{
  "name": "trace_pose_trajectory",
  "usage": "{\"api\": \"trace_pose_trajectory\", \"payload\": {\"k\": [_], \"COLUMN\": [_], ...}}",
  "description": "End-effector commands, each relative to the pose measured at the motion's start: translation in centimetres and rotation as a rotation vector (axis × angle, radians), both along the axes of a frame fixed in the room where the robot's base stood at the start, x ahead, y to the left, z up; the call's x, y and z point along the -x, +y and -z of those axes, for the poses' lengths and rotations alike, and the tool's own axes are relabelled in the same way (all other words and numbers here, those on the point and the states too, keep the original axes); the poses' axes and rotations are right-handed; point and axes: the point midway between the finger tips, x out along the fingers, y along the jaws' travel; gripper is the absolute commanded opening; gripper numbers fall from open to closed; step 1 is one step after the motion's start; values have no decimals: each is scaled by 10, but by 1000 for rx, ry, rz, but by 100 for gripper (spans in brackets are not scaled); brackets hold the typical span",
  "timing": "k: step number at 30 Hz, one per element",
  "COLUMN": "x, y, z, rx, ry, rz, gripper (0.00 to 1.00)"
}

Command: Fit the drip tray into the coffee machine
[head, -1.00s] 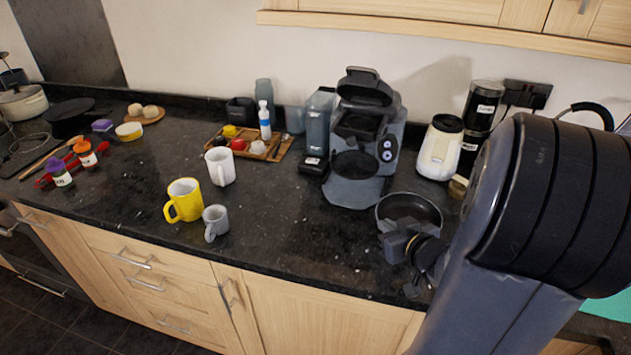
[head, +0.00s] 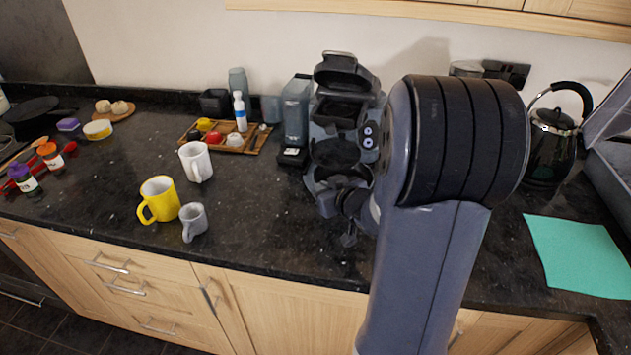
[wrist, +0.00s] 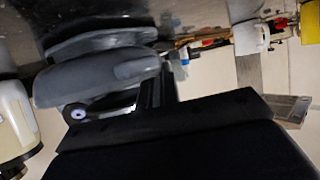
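The coffee machine (head: 338,75) stands at the back of the dark counter, lid raised, with a round platform low in front. My gripper (head: 350,198) is at the machine's lower front, partly hidden by my arm. The drip tray (head: 343,178), a dark round shallow dish, appears held by my gripper over the front of the machine's base. Its edges blend with the machine, so I cannot tell whether it touches or is seated. The wrist view appears inverted and shows the machine's grey base (wrist: 95,75) close up; the fingertips are not clear there.
White (head: 196,162), yellow (head: 160,199) and grey (head: 194,221) mugs are further left. A kettle (head: 549,150) and green mat (head: 580,256) are right. The counter between mugs and arm is clear.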

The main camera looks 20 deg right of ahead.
Motion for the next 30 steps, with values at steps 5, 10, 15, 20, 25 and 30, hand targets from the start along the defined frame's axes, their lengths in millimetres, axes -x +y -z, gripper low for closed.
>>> {"api": "trace_pose_trajectory", "payload": {"k": [5,10,15,20,25,30], "x": [-15,-44,-46,-46,-46,-45], "y": [1,5,4,4,4,4], "z": [-1,-1,15,15,17,18], "rx": [0,-1,-2,-1,-1,-1], "ry": [-1,-1,0,-1,-1,0], "rz": [0,-2,1,1,1,1], "gripper": [0,0,0,0,0,12]}}
